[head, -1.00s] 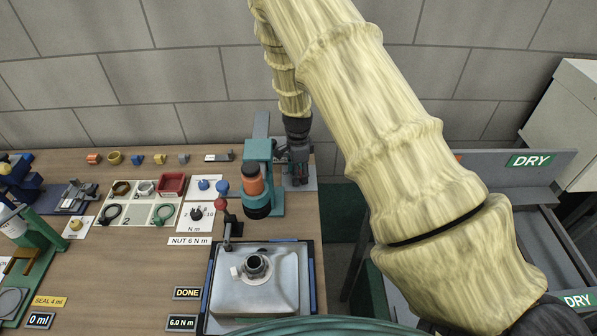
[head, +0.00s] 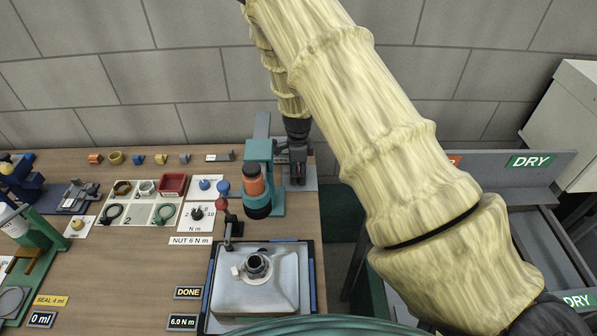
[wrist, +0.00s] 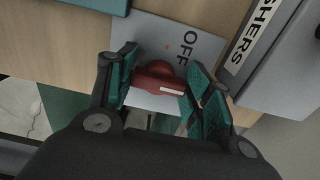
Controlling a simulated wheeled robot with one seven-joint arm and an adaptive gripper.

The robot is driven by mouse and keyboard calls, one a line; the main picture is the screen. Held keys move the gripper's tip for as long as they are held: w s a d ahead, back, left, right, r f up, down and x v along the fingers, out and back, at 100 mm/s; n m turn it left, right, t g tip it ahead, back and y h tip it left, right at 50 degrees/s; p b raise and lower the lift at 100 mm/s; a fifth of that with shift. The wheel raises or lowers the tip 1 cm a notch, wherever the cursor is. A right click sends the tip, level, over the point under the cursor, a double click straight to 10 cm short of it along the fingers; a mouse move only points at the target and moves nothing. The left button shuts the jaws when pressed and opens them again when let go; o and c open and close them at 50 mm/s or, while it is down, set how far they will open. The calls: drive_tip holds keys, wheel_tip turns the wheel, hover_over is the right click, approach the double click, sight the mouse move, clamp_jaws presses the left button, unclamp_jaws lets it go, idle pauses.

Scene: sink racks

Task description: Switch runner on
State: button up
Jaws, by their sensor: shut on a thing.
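A red knob (wrist: 152,79) with a white bar on it sits on a grey plate (wrist: 178,38) marked OFF in the wrist view. The white bar points toward the right of that picture. My gripper (wrist: 163,80) has its teal fingers on either side of the knob and is shut on it. In the head view my gripper (head: 297,168) is at the table's back right edge, beside the teal machine (head: 259,160) with the orange body. The knob is hidden there by my gripper. No ON mark shows.
A grey metal part (head: 255,285) sits in a dark-edged tray in front of the teal machine. A red-balled lever (head: 222,204) stands behind it. A sign reading DONE (head: 188,293) is to its left. Grey racks marked DRY (head: 528,161) are at the right.

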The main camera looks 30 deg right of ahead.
drive_tip(key=o, duration=1)
drive_tip(key=shift+w+a+r, duration=0.15)
drive_tip(key=shift+w+r, duration=0.05)
drive_tip(key=shift+w, duration=0.05)
drive_tip(key=shift+s, duration=0.1)
drive_tip(key=shift+f, duration=0.15)
